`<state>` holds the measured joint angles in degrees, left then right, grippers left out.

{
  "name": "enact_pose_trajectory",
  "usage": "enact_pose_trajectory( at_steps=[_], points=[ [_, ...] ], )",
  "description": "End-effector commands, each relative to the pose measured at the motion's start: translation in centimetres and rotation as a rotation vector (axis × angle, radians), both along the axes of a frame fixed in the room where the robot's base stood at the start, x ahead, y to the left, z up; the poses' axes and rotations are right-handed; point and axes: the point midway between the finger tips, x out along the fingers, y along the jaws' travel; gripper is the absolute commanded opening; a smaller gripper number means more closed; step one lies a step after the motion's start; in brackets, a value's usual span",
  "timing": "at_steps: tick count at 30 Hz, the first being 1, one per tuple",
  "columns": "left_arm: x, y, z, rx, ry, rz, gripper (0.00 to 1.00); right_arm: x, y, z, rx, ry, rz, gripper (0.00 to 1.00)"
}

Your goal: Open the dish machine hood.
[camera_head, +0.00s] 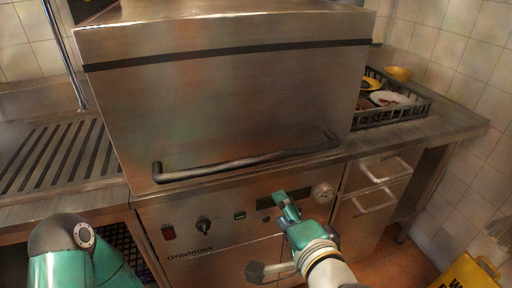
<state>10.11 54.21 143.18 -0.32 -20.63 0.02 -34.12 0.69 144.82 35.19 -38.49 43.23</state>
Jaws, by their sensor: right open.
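The dish machine hood (225,105) is a large stainless steel box in the middle of the head view, and it is down on the machine's front panel (180,219). Its dark bar handle (245,162) runs across the hood's lower front edge. My right gripper (268,232) is open and empty in front of the control panel, below the handle and apart from it. One finger points up toward the panel and the other lies lower left. My left arm shows at the lower left, but its gripper is out of view.
A slatted drain counter (58,158) lies left of the machine. A dark rack (413,111) with bowls and plates stands on the right counter (450,125). White-handled drawers (378,185) are below it. A yellow sign (468,275) stands on the floor at lower right.

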Motion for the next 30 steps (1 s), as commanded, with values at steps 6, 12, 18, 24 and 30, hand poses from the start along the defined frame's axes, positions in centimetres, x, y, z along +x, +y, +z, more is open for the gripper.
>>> enact_pose_trajectory(
  at_steps=[6,12,18,24,30],
  points=[
    [0.0,0.0,0.6,0.000,0.000,0.000,0.00,-0.7,0.3,4.0,0.124,-0.044,-0.025,0.49],
    [0.0,0.0,0.3,0.000,0.000,0.000,0.00,1.8,1.0,3.2,0.120,-0.041,-0.026,0.49],
    [0.0,0.0,0.4,0.000,0.000,0.000,0.00,5.7,2.3,2.5,0.120,-0.040,-0.026,0.49],
    [0.0,0.0,0.8,0.000,0.000,0.000,0.00,9.7,3.6,1.7,0.118,-0.042,-0.024,0.49],
    [0.0,0.0,1.3,0.000,0.000,0.000,0.00,12.9,4.7,1.1,0.119,-0.041,-0.023,0.49]
  ],
)
